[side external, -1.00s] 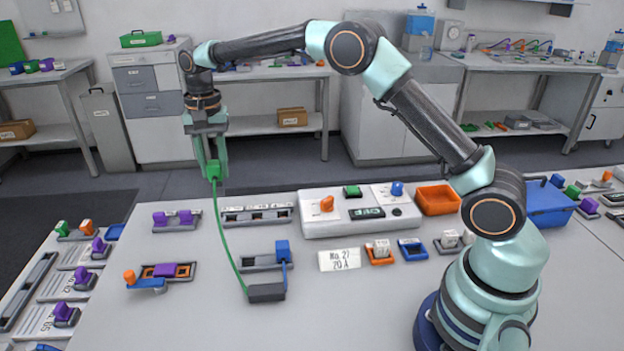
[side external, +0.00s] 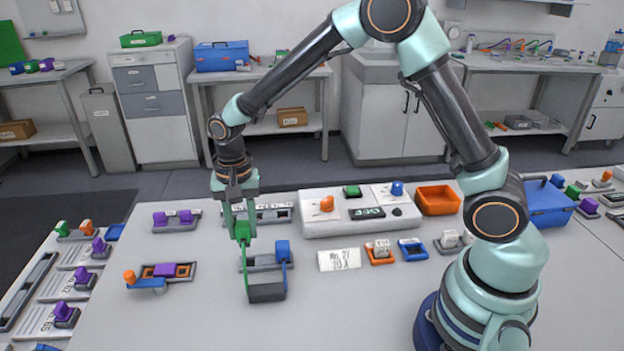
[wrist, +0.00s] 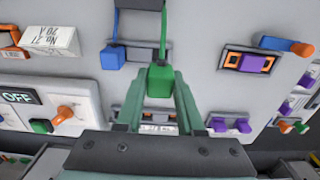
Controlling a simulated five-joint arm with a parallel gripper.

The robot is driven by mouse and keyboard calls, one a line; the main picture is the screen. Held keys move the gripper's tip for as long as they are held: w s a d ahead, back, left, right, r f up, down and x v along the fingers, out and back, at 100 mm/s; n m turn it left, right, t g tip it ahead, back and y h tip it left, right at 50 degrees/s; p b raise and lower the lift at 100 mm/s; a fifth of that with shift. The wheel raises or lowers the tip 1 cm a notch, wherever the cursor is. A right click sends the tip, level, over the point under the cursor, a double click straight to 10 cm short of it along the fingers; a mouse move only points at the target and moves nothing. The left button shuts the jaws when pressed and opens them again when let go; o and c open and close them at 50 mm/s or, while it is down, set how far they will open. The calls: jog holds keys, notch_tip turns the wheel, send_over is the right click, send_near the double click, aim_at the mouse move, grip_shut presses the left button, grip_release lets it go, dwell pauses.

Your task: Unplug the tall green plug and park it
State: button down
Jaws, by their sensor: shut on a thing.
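The tall green plug (side external: 242,231) is held in my gripper (side external: 240,222), which points down and is shut on it. A green cable runs from the plug to a dark block (side external: 265,293) on the bench. The plug appears just above the left end of a grey holder (side external: 260,263); whether it touches is hard to tell. A blue plug (side external: 282,250) stands at the right end of that holder. In the wrist view the green plug (wrist: 159,80) is between my fingers, and the blue plug (wrist: 113,57) is left of it.
A socket strip (side external: 270,214) lies behind my gripper, partly hidden by it. The white cycler (side external: 345,227) has orange, green and blue knobs. A purple-plug holder (side external: 165,270) lies to the left. The front of the bench is clear.

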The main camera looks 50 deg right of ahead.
aim_at(246, 247)
jog(key=shift+f, duration=2.85)
jog(key=shift+f, duration=0.2)
jog(key=shift+c, duration=2.2)
grip_release()
jog(key=shift+r, duration=0.1)
notch_tip(246, 247, up, 12)
jog(key=shift+d, duration=0.1)
jog(key=s+d+r+n+t, duration=0.2)
jog(key=s+d+r+n, duration=0.2)
jog(key=s, duration=0.3)
jog(key=s+d+r+n+t, duration=0.3)
jog(key=s+d+r+n, duration=0.2)
jog(key=s+r, duration=0.1)
jog(key=shift+s+d+r+t, duration=0.3)
jog(key=shift+s+r, duration=0.1)
jog(key=shift+s, duration=0.35)
